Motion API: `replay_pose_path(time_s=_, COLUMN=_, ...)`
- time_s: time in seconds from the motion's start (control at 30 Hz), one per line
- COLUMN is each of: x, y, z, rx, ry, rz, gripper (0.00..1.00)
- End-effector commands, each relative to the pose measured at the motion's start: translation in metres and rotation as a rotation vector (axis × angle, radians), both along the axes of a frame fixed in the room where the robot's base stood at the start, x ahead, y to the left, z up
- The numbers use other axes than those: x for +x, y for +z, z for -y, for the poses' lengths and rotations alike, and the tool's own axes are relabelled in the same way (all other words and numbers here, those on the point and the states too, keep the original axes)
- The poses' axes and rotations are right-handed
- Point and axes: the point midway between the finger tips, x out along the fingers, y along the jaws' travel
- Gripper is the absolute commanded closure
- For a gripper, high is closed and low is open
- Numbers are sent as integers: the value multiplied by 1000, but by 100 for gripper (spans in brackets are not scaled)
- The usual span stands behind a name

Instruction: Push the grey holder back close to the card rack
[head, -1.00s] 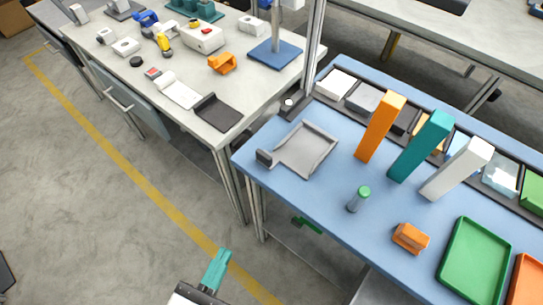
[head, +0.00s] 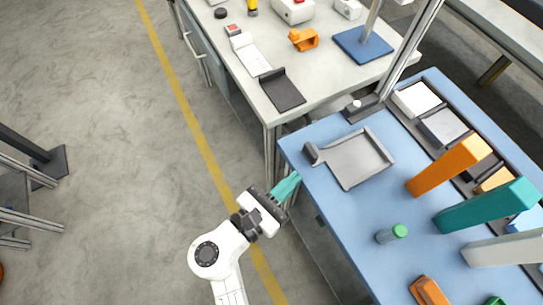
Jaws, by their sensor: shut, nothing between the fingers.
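The grey holder (head: 372,166) is a shallow square tray with low raised edges, lying flat on the blue table near its left corner. Bare blue table shows between holder and rack. My gripper (head: 292,181) has teal fingers that are shut and empty. It is at the table's front edge, just short of the grey block, apart from the holder.
An orange block (head: 450,165), a teal block (head: 487,206) and a white block (head: 505,248) stand tall right of the holder. A green-capped cylinder (head: 391,234) stands nearer the front. A pale workbench (head: 330,82) adjoins at the back left.

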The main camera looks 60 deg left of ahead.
Motion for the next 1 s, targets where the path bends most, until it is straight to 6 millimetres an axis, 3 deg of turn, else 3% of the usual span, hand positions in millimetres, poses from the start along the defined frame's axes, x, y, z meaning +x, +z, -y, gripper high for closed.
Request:
replay_pose_path(time_s=0.23, x=32, y=0, z=-7, rx=0, ry=-1, rz=0, gripper=100)
replay_pose_path(time_s=0.77, x=42, y=0, z=-9, rx=1, ry=0, rz=0, gripper=100)
replay_pose_path(time_s=1.0, x=65, y=0, z=-13, rx=2, ry=-3, rz=1, gripper=100)
